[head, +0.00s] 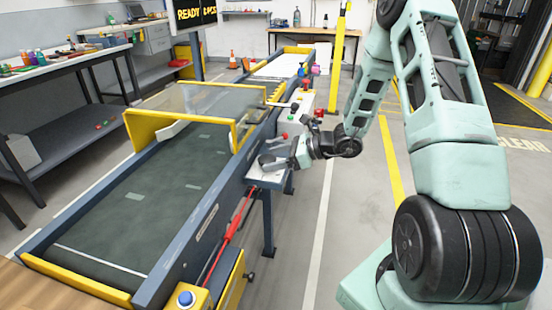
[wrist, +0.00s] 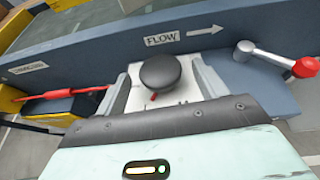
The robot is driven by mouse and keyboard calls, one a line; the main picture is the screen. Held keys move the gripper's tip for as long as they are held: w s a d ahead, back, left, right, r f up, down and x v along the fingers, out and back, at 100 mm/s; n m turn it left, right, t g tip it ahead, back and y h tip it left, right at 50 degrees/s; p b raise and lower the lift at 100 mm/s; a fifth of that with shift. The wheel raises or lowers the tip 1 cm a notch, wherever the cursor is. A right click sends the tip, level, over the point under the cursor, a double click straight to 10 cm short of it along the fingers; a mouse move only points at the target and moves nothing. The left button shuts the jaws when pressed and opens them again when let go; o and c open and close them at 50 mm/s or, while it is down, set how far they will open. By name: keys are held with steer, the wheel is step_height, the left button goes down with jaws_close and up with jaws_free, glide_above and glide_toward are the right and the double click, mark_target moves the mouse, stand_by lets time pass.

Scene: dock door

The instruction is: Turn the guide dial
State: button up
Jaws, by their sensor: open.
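The guide dial, a dark round knob (wrist: 160,72) with a red pointer mark at its near edge, sits on a pale plate with small tick marks on the conveyor's side. My gripper (wrist: 164,84) is open, with one grey finger on each side of the knob. I cannot tell whether either finger touches it. In the head view my gripper (head: 274,161) is at the conveyor's right side, over a pale side panel. The dial cannot be made out there.
A metal lever with a red knob (wrist: 304,67) stands to the right of the dial in the wrist view. The conveyor's blue side rail (wrist: 100,58) runs behind, with a FLOW label (wrist: 183,36). A red bar (head: 238,215) runs below the rail. The floor right of the conveyor is clear.

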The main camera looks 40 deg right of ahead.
steer(key=c, duration=1)
steer(key=shift+o, duration=0.2)
stand_by(0.6)
steer(key=o, duration=1)
steer(key=shift+c, duration=0.2)
steer(key=p+v, duration=0.1)
steer(key=v, duration=1.6)
steer(key=shift+r, duration=0.2)
steer(key=shift+s+d, duration=0.1)
steer(key=shift+d, duration=0.05)
